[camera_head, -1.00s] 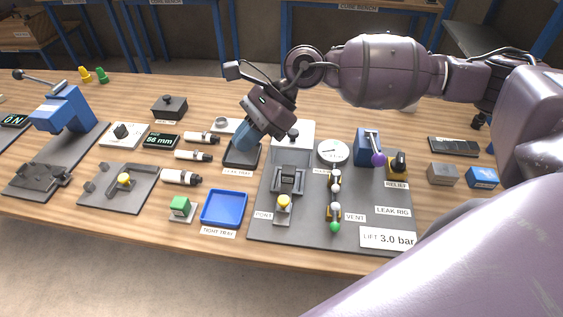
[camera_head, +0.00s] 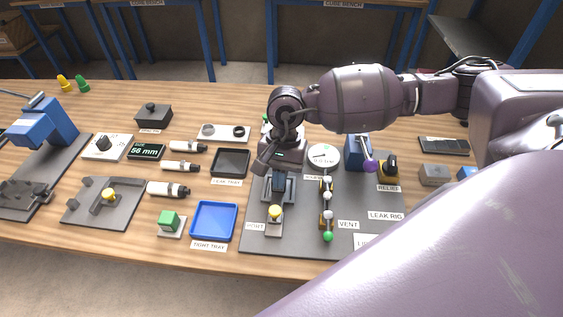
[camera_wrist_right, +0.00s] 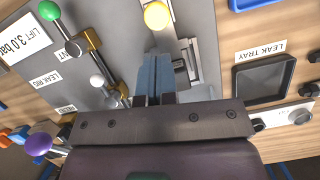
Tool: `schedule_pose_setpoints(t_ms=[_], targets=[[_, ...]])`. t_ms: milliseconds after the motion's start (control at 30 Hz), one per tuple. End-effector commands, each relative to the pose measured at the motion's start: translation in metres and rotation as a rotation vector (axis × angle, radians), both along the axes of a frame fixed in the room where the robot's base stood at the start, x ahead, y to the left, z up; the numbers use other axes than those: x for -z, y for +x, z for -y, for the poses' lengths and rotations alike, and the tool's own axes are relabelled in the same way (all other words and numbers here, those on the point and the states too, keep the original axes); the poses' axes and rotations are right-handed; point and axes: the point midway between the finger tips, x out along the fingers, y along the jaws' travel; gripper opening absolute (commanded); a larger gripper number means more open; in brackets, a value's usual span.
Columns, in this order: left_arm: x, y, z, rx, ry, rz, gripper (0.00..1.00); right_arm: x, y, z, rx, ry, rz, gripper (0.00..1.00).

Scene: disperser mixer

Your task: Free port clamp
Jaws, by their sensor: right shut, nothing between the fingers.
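The leak rig is a grey plate (camera_head: 300,235) on the bench. Its port block (camera_head: 290,187) sits near the plate's left side, with a clamp whose yellow knob (camera_head: 275,212) is toward the front edge. The yellow knob (camera_wrist_right: 157,15) shows at the top of the wrist view. My right gripper (camera_head: 278,185) is over the port block, behind the yellow knob; its blue fingers (camera_wrist_right: 155,72) are together and empty. The knob stands apart from the fingertips. The gripper hides part of the port; I cannot tell whether the fingers touch the block. My left gripper is out of view.
Right of the port are the vent valve with a green knob (camera_head: 328,237), the gauge (camera_head: 323,156) and a purple-knobbed lever (camera_head: 369,166). The dark leak tray (camera_head: 231,162) and blue tight tray (camera_head: 214,221) lie to the left. My arm covers the right front.

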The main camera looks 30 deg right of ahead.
Motion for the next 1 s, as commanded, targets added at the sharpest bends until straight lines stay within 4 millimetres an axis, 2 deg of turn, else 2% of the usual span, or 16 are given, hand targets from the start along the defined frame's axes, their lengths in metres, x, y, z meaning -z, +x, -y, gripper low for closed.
schedule_pose_setpoints(t_ms=[133, 333, 767, 1000], targets=[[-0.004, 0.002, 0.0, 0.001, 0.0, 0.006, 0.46, 0.02, -0.005, -0.005, 0.001, 0.001, -0.002, 0.0], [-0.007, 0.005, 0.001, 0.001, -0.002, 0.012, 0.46, 0.036, -0.008, -0.008, 0.002, 0.001, 0.0, 0.0], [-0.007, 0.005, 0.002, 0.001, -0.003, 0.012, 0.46, 0.039, -0.009, -0.009, 0.001, 0.001, 0.0, 0.0], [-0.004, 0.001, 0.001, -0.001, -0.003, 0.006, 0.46, 0.04, -0.036, -0.03, -0.003, 0.001, -0.001, 0.0]])
